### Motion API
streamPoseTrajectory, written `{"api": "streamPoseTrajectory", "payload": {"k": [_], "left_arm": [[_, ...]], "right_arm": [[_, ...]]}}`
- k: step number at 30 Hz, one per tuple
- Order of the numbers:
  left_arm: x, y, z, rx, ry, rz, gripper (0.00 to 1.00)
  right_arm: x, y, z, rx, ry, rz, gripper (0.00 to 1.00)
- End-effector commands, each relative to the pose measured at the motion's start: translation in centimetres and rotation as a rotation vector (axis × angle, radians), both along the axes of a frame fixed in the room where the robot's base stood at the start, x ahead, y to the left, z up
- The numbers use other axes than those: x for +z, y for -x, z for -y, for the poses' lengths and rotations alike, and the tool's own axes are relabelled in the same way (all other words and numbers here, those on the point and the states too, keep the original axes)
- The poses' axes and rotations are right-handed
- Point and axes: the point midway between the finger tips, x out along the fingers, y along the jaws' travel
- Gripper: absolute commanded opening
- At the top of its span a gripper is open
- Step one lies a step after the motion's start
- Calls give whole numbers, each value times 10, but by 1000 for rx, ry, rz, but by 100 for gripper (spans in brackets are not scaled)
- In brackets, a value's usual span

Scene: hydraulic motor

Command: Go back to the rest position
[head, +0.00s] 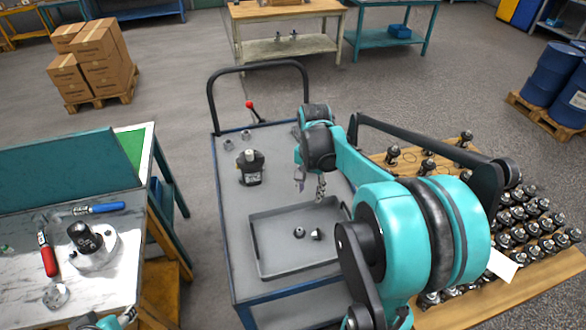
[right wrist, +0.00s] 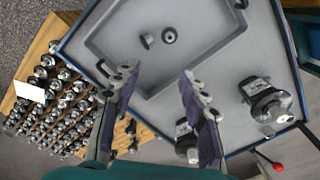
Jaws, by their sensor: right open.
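My right gripper (head: 310,185) hangs above the cart, seen from behind my teal arm. In the right wrist view its two fingers (right wrist: 158,80) stand apart with nothing between them. It is over the cart top near the grey tray (head: 262,268), which also shows in the wrist view (right wrist: 110,62). Two small dark metal parts (head: 315,234) lie in the tray. A black motor part (head: 249,168) stands on the cart left of the gripper. A bit of my left arm, perhaps its gripper (head: 128,316), shows at the bottom left edge; its fingers are not clear.
The blue-edged cart (head: 222,200) has a black handle and a red-knobbed lever (head: 251,108). On the right, a wooden table (head: 545,285) holds many metal parts. On the left, a workbench (head: 20,285) bears a motor housing (head: 92,246), a red-handled tool (head: 47,256) and a blue-handled tool (head: 100,208).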

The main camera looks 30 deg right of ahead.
Motion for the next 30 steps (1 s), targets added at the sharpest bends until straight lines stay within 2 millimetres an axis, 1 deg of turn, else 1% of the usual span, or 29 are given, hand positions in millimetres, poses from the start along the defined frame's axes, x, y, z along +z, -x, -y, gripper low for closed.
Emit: {"api": "streamPoseTrajectory", "payload": {"k": [7, 11, 14, 18, 21, 27, 30], "left_arm": [[0, 0, 0, 0, 0, 0, 43], [-2, 0, 0, 0, 0, 0, 43], [-5, 0, 0, 0, 0, 0, 43], [-9, 0, 0, 0, 0, 0, 43], [-12, 0, 0, 0, 0, 0, 43], [-18, 0, 0, 0, 0, 0, 43], [-20, 0, 0, 0, 0, 0, 43]], "right_arm": [[0, 0, -2, 7, 2, 4, 44], [5, 4, -17, 84, 17, 37, 44], [12, 10, -42, 211, 47, 94, 44], [19, 24, -82, 440, 106, 196, 44], [21, 36, -108, 603, 153, 270, 44], [16, 62, -154, 912, 259, 410, 44], [11, 72, -170, 1032, 309, 467, 44]]}}
